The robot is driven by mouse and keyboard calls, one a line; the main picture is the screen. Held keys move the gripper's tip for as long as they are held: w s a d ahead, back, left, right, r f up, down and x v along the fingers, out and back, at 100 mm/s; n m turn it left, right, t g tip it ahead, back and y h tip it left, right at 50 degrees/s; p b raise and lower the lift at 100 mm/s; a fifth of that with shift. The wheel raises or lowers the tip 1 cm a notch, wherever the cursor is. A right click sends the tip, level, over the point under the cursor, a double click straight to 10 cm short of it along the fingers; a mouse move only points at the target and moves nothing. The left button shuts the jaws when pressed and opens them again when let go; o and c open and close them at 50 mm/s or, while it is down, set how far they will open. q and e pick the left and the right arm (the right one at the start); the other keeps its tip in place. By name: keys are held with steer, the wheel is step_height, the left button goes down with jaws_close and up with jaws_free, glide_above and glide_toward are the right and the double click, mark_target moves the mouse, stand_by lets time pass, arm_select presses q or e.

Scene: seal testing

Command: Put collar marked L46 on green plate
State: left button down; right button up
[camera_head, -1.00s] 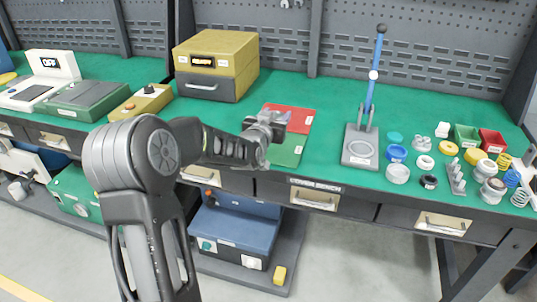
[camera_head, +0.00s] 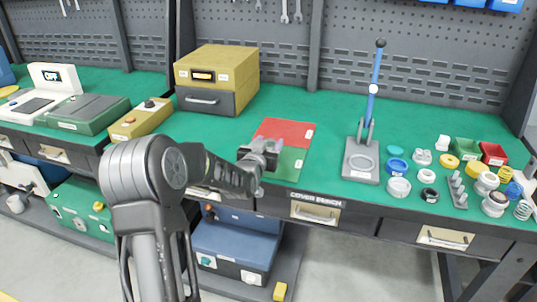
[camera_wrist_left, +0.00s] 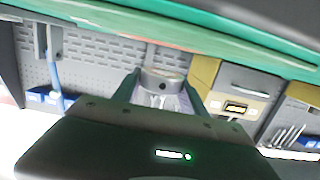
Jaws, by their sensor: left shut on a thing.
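The green plate (camera_head: 291,163) lies on the bench right beside a red plate (camera_head: 285,130). My left gripper (camera_head: 262,153) is in front of the near left part of the green plate in the head view and hides some of it. In the left wrist view, which is upside down, its fingers (camera_wrist_left: 160,88) are shut on a grey metallic collar (camera_wrist_left: 160,78). Any L46 mark on the collar is too small and blurred to read. The collar is hard to make out in the head view. My right gripper is not in view.
A hand press (camera_head: 362,162) with a blue lever stands right of the plates. Several rings, caps and springs (camera_head: 398,187) lie farther right, near green and red bins (camera_head: 493,153). A yellow-and-grey tester (camera_head: 216,75) stands behind left. The green bench top between plates and press is clear.

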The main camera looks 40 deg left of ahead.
arm_select(q)
steer(key=shift+r, duration=0.15)
steer(key=shift+f, duration=1.85)
steer(key=shift+f, duration=0.2)
steer(key=c, duration=0.6)
jaws_free()
steer(key=shift+r, duration=0.2)
steer(key=shift+s+d, duration=0.1)
steer(key=shift+s, duration=0.25)
steer(key=v, duration=1.1)
steer(key=shift+s+d+b, duration=0.1)
steer(key=shift+s+b, duration=0.05)
steer(key=shift+b, duration=0.2)
